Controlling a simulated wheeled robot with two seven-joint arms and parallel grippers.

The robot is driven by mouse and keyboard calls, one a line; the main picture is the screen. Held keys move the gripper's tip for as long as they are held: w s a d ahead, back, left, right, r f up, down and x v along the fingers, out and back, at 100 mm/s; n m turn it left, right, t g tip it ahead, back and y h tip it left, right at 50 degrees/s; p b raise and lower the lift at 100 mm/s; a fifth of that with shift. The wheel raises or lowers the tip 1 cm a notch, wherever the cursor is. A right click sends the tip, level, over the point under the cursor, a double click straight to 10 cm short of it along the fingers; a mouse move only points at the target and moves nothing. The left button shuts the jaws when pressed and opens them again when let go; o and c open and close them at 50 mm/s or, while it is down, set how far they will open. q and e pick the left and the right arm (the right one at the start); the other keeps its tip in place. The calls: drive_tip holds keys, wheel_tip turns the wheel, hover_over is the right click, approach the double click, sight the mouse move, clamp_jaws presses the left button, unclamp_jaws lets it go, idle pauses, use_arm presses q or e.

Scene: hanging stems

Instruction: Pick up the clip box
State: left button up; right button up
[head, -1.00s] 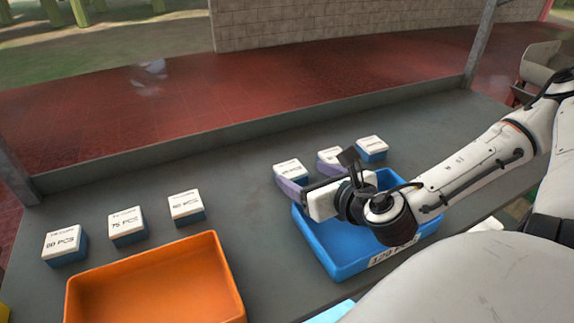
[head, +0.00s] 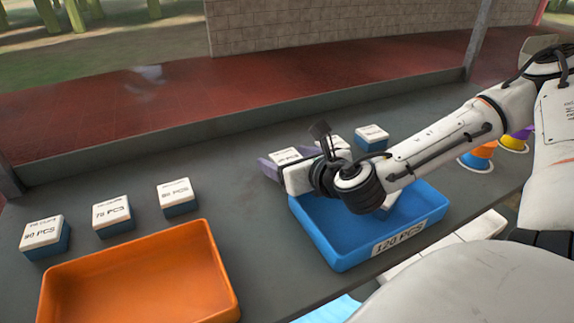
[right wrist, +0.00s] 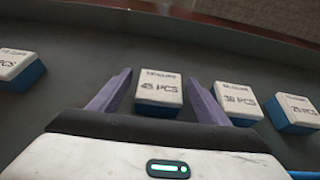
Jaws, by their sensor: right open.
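Several clip boxes with white tops and blue bodies stand on the grey table. My right gripper (head: 275,170) is open at the box marked 45 PCS (right wrist: 159,88). In the right wrist view its two purple fingers (right wrist: 157,98) stand one on each side of that box, with a gap on both sides. In the head view that box (head: 285,155) is partly hidden by the gripper. The boxes marked 30 PCS (right wrist: 237,101) and 25 PCS (right wrist: 292,112) stand to its right. My left gripper is not in view.
A blue tray (head: 325,247) labelled 120 PCS lies under my right forearm; something pale inside is mostly hidden. An orange tray (head: 222,262) lies at front left, with boxes marked 90 (head: 42,234), 75 (head: 113,213) and 60 PCS (head: 176,195) behind it. Coloured cups (head: 478,155) stand at right.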

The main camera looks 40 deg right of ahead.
drive_tip(key=c, duration=1.1)
drive_tip(key=shift+c, duration=0.2)
drive_tip(key=shift+r, duration=0.1)
